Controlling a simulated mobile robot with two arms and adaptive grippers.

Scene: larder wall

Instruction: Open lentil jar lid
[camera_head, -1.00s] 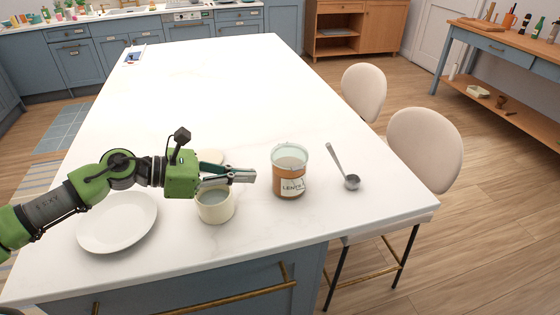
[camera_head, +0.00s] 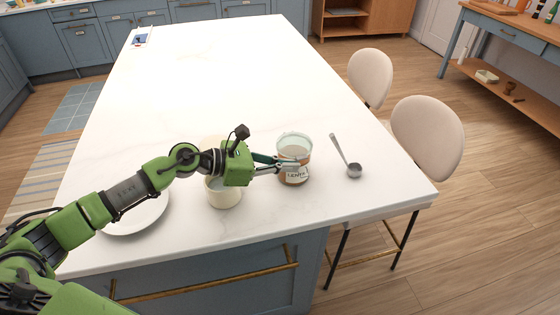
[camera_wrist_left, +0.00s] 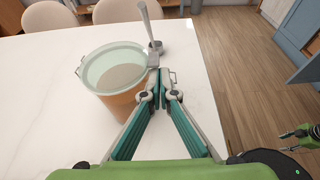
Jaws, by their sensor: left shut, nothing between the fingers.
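The lentil jar (camera_head: 297,178) stands upright on the white worktop, with an orange-brown fill and a "LENTI…" label. Its pale glass top (camera_head: 294,141) seems level on the jar; I cannot tell whether the lid is closed. The jar also shows in the left wrist view (camera_wrist_left: 122,100), its glass top (camera_wrist_left: 115,68) beside a small metal clasp-like part. My left gripper (camera_head: 297,165) is shut and empty, its tips at the jar's near side, just below the rim. In the wrist view its tips (camera_wrist_left: 160,76) overlap the jar's edge; contact is unclear.
A metal scoop (camera_head: 353,170) lies right of the jar, near the worktop's right edge. Two chairs stand beyond that edge. The worktop's far part is mostly clear.

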